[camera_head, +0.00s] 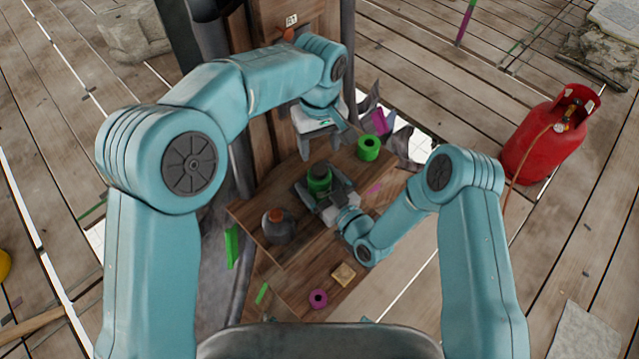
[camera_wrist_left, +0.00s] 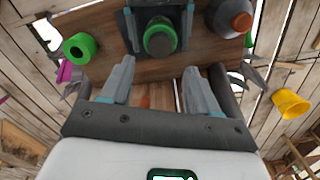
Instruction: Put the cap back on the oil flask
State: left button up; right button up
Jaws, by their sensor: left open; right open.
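A green cylinder with a dark top (camera_head: 319,181) stands on the wooden bench; it also shows in the left wrist view (camera_wrist_left: 160,37). My right gripper (camera_head: 317,176) is open, with its jaws on either side of this cylinder; contact is unclear. A dark grey round vessel with an orange top (camera_head: 277,229) stands to its left on the bench. It shows at the upper right of the left wrist view (camera_wrist_left: 226,19). I cannot tell which is the oil flask, or pick out a separate cap. My left gripper (camera_head: 321,147) is open and empty, pointing down above and behind the green cylinder.
A green ring (camera_head: 368,147) sits at the bench's far right. A magenta ring (camera_head: 318,298) and a tan block (camera_head: 343,274) lie on the lower board. A red gas cylinder (camera_head: 548,140) stands right. A wooden post (camera_head: 270,110) rises behind.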

aim_at(319, 169)
grip_shut()
pick_arm(q)
jog(key=shift+f, duration=4)
